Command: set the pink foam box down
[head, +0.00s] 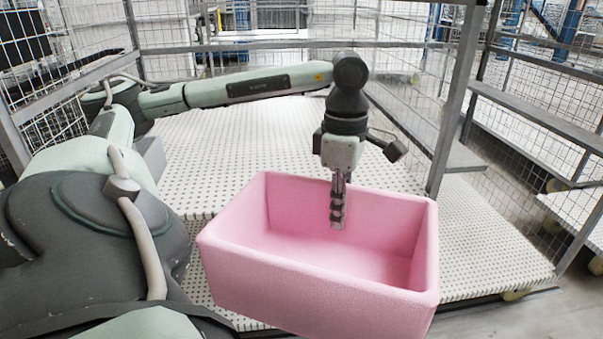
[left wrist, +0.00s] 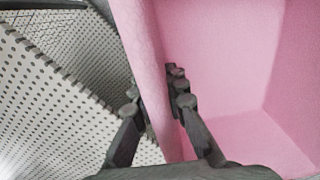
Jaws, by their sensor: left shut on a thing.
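The pink foam box (head: 325,289) is a large, open-topped, empty box in the middle of the head view, over the white dotted surface. My left gripper (head: 338,215) reaches down at its far wall, with one finger showing inside the box. In the left wrist view my left gripper (left wrist: 160,105) has one finger on each side of the pink foam box's wall (left wrist: 145,60) and is shut on it. The box's underside is hidden, so I cannot tell whether it touches the surface. My right gripper is not in view.
The white dotted surface (head: 225,150) extends behind and right of the box, with clear room there. A grey post (head: 455,110) and wire mesh fencing stand close behind on the right. A grey shelf (head: 535,120) is farther right.

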